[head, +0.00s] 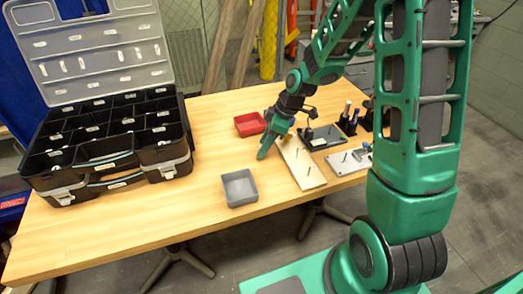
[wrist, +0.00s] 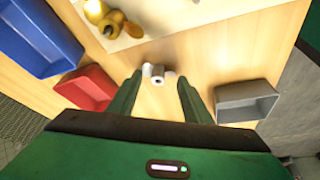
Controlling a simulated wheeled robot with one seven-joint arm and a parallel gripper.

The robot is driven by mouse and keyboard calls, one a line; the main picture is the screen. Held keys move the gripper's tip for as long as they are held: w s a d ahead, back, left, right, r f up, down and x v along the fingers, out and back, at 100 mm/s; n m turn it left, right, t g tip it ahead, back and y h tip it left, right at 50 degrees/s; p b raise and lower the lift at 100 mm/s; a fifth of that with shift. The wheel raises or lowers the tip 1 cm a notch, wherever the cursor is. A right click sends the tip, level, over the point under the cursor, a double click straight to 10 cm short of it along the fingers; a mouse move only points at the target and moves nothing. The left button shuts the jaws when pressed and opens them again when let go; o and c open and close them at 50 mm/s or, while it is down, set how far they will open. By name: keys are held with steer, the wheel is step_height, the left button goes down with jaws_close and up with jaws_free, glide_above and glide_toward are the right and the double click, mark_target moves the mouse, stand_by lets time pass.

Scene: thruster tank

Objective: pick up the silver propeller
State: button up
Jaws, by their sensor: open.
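The silver propeller (wrist: 157,73) is a small grey-white piece with a round hub and a dark hole, lying on the wooden table. In the wrist view it sits just beyond the tips of my gripper (wrist: 159,84), roughly centred between the two green fingers. The fingers are apart, and nothing shows held between them. In the head view my gripper (head: 267,146) points down close to the table, between the red and grey bins. I cannot make out the propeller in the head view; my gripper seems to hide it.
A red bin (head: 250,124) and a grey bin (head: 239,188) stand nearby. A pale board (head: 302,165) lies right of my gripper; the wrist view shows gold pieces (wrist: 97,11) on it and a blue bin (wrist: 38,35). An open black organizer case (head: 105,145) fills the table's left.

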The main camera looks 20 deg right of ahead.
steer(key=shift+f, duration=0.15)
jaws_close()
steer(key=shift+s, duration=0.1)
stand_by(0.3)
steer(key=shift+r, duration=0.65)
step_height(320, 180, up, 3)
steer(key=shift+r, duration=0.1)
steer(key=s+a+r, duration=0.3)
steer(key=a+r, duration=0.3)
steer(key=a, duration=0.5)
steer(key=shift+s+r, duration=0.25)
steer(key=shift+s, duration=0.15)
